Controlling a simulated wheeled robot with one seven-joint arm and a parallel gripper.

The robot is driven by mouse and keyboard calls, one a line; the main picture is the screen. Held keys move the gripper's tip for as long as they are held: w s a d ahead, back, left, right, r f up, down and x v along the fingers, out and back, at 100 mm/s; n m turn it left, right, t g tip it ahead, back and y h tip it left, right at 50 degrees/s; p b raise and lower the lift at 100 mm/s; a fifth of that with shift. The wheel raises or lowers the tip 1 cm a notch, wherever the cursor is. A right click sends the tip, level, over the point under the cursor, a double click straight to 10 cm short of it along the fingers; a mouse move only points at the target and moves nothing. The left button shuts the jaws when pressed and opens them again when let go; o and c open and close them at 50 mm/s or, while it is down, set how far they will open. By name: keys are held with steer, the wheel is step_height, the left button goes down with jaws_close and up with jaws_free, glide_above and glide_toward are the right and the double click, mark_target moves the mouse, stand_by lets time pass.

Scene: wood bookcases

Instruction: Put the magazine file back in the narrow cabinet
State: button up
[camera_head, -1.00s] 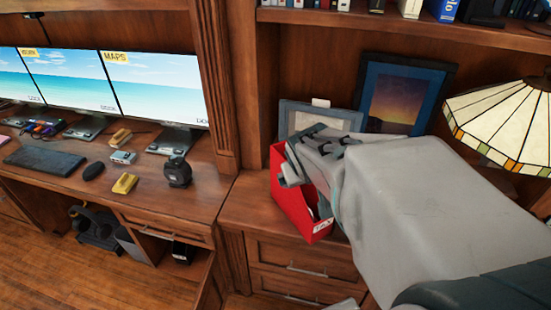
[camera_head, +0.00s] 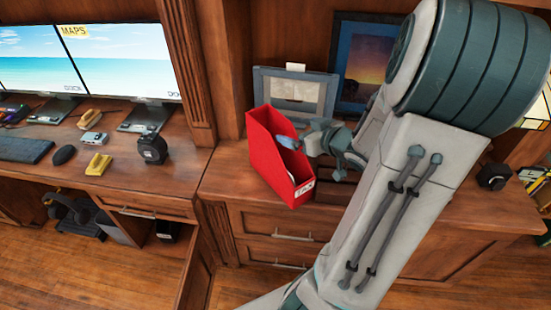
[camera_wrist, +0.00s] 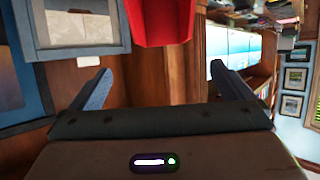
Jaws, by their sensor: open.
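The red magazine file (camera_head: 268,150) stands upright on the wooden drawer cabinet (camera_head: 228,185), near its left end, with a small white label low on its front. My gripper (camera_head: 291,142) is at the file's right side, close to its open top. Whether it touches the file cannot be told. In the wrist view my gripper (camera_wrist: 160,70) has its two fingers wide apart with nothing between them. The red file (camera_wrist: 160,22) lies beyond the fingertips, at the top of that view. I cannot tell which piece of furniture is the narrow cabinet.
Framed pictures (camera_head: 294,90) (camera_head: 366,62) lean at the back of the cabinet top. A wooden post (camera_head: 187,70) rises to the file's left. The desk (camera_head: 150,180) at left holds monitors (camera_head: 120,58), a black tape dispenser (camera_head: 152,149) and small items. A black object (camera_head: 493,177) sits at right.

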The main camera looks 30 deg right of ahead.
steer(key=b, duration=0.2)
glide_toward(284, 126)
steer(key=w+a, duration=0.4)
steer(key=x, duration=0.5)
steer(key=shift+a+b, duration=0.3)
steer(key=shift+a, duration=0.05)
steer(key=c, duration=1.7)
